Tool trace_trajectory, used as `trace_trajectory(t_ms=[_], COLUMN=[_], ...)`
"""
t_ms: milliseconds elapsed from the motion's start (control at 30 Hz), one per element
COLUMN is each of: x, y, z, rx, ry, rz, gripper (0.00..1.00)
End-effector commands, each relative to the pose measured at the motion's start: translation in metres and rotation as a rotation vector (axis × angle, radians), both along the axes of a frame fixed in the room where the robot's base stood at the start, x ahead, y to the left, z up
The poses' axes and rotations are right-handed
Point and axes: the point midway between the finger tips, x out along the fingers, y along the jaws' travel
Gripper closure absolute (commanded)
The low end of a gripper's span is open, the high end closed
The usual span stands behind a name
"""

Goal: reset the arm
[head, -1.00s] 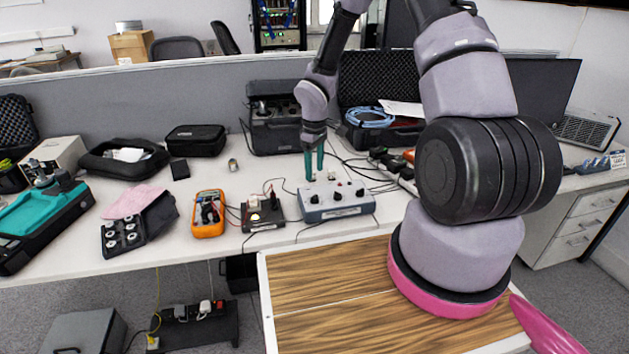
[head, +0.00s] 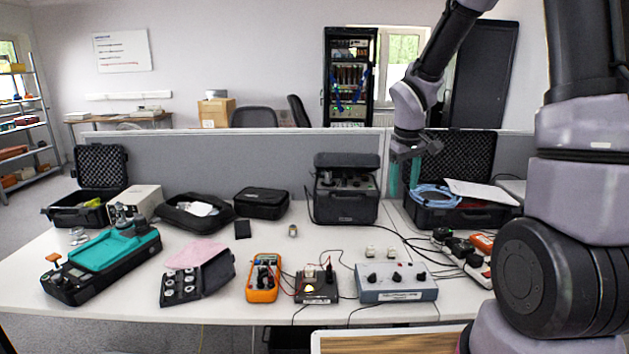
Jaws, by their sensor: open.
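My gripper (head: 404,178) is in the head view at the right of centre, with teal fingers pointing down. It is open and empty, raised above the bench in front of the open black case (head: 450,215) with the blue cable. The grey control box (head: 397,283) with black knobs stands on the bench below it, clear of the fingers. Two small light cubes (head: 380,251) stand at the back of this box. My arm comes in from the upper right and hides part of the right side.
The white bench (head: 215,306) holds an orange multimeter (head: 263,278), a small black box with knobs (head: 316,287), a teal-topped instrument (head: 102,262) and a black equipment case (head: 346,192). Loose cables run around the control box. A grey partition (head: 250,162) stands behind.

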Motion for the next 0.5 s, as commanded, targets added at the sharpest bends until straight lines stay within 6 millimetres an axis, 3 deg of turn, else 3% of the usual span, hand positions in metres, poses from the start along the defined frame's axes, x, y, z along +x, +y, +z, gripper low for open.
trace_trajectory(t_ms=[33,200,500], x=[-0.009,-0.048,-0.134], y=[-0.004,-0.014,-0.017], z=[0.025,0.090,0.172], rx=[0.009,0.075,0.289], ry=[-0.037,-0.133,-0.287], rz=[-0.048,-0.225,-0.491], gripper=[0.35,0.35,0.35])
